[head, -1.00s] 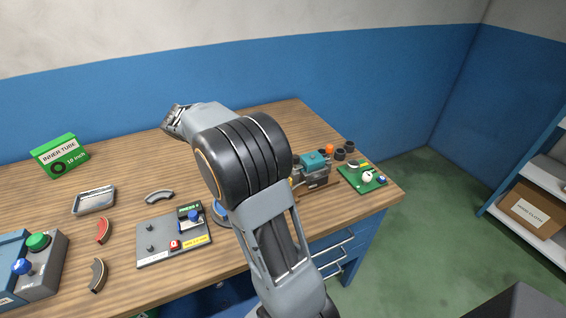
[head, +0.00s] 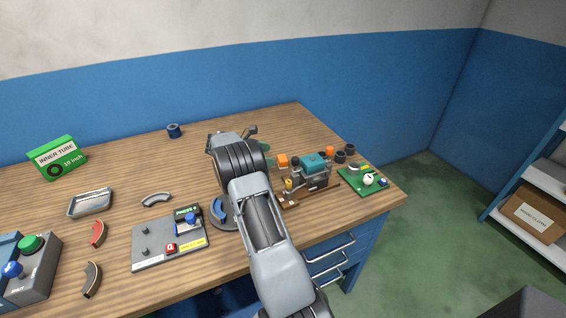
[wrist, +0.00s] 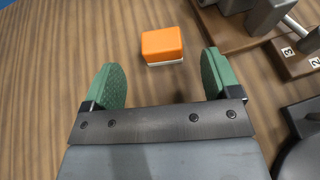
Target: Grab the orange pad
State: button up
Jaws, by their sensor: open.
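The orange pad (wrist: 162,44) is a small block with a pale underside. It lies on the wooden bench, and in the head view the pad (head: 282,160) is just left of the grey machine with the teal top. My gripper (wrist: 162,78) has green fingers that are wide apart with nothing between them. In the wrist view the pad is ahead of the fingertips, roughly centred between them and clear of both. In the head view my arm hides most of the gripper.
The grey machine (head: 312,172) on a wooden base stands close to the pad's right. An orange cube (head: 329,152) and dark cylinders (head: 341,156) are beyond it. A green board (head: 366,181) is at the right edge. Bare bench lies behind and left.

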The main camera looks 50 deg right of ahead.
aim_at(283, 158)
jog(key=shift+x, duration=4.15)
jog(key=shift+a, duration=0.1)
jog(key=c, duration=1)
